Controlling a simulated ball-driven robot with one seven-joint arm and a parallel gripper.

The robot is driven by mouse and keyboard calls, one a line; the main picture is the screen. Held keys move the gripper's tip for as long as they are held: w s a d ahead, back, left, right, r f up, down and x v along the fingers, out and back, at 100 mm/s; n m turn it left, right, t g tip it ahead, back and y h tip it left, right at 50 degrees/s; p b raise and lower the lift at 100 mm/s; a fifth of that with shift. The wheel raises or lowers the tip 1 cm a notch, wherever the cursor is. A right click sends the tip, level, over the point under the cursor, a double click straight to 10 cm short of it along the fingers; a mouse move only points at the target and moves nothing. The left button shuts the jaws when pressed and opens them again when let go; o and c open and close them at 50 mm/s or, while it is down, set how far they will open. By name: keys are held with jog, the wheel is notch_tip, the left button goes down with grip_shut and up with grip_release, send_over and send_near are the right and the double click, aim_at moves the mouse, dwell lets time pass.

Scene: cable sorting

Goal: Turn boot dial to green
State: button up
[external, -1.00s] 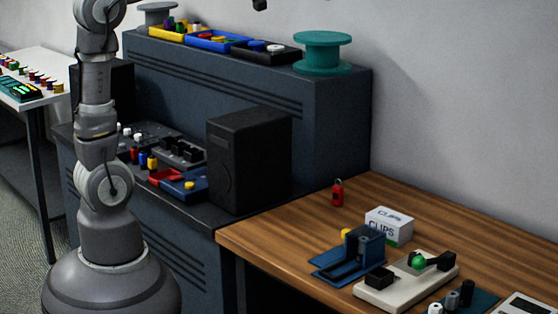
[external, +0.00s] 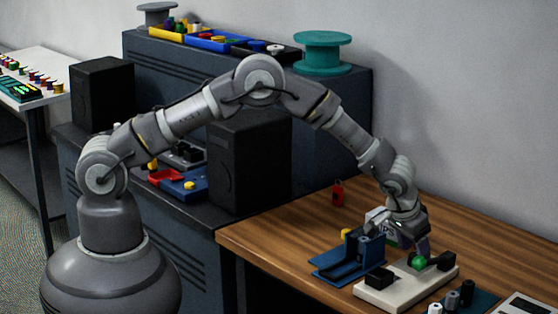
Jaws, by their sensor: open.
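A cream base unit (external: 395,292) stands on the wooden bench at the lower right, with a green rounded part (external: 418,263) and a black lever-like part (external: 443,261) on top. I cannot tell for sure which part is the boot dial. My gripper (external: 420,250) is open and points down right at the green part. The fingers partly hide its top, and I cannot tell whether they touch it. A blue fixture (external: 345,258) stands just left of the base unit.
The clips box (external: 378,240) is mostly hidden behind my gripper. A red tag-like object (external: 338,193) lies farther back on the bench. Small cylinders (external: 467,292) stand at the front right. A black speaker-like box (external: 250,160) stands left of the bench. The bench's back right is clear.

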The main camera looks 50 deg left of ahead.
jog(key=shift+x, duration=0.95)
jog(key=shift+a, duration=0.1)
jog(key=c, duration=1)
jog(key=shift+c, duration=0.2)
